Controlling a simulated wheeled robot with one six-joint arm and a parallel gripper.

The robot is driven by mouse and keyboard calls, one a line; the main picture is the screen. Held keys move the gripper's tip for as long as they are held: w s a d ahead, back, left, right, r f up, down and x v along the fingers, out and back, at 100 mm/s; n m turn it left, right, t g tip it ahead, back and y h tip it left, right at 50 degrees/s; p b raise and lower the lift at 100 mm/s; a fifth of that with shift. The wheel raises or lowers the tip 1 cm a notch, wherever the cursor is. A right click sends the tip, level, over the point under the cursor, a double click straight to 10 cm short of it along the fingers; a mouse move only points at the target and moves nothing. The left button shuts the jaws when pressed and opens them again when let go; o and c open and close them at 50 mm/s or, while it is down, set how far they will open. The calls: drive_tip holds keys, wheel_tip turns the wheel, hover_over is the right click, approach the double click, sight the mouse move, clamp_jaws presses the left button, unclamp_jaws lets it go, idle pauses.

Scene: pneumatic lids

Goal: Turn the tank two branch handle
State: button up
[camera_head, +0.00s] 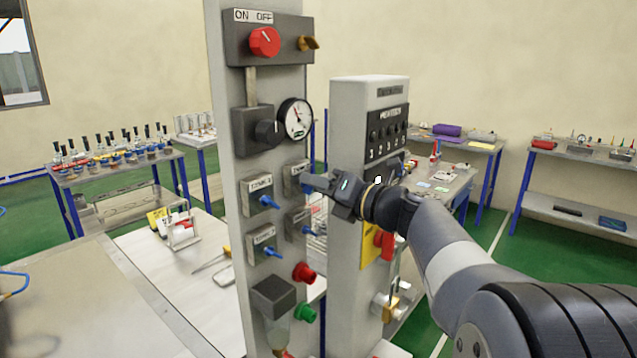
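A grey upright panel (228,120) carries several small grey valve boxes with white labels and blue handles. The upper left box has a blue handle (268,201) and the lower left box another blue handle (273,252). The lower right box has its own blue handle (310,231). My gripper (308,182) is at the upper right valve box (293,176), its fingers over that box's blue handle, which is mostly hidden. I cannot tell whether the fingers touch it or how far apart they are.
Above are a red ON/OFF knob (265,41) and a gauge (297,118). Red (304,271) and green (305,312) fittings stick out below. A second grey column (357,110) stands close behind my gripper. Workbenches stand further back.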

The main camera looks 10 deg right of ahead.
drive_tip(key=shift+c, duration=0.4)
clamp_jaws()
drive_tip(key=shift+n, duration=0.3)
drive_tip(key=shift+s+a+f+n+b, duration=0.1)
drive_tip(key=shift+a+n+b, duration=0.05)
drive_tip(key=shift+n+b, duration=2.2)
drive_tip(key=shift+s+a+f+n+b, duration=0.1)
drive_tip(key=shift+n+b, duration=1.45)
drive_tip(key=shift+n, duration=1.55)
drive_tip(key=shift+s+a+n+b, duration=0.1)
drive_tip(key=shift+a+n+b, duration=0.05)
drive_tip(key=shift+n+b, duration=2.2)
drive_tip(key=shift+r+n+p, duration=0.1)
drive_tip(key=shift+n+p, duration=0.2)
drive_tip(key=shift+n, duration=0.3)
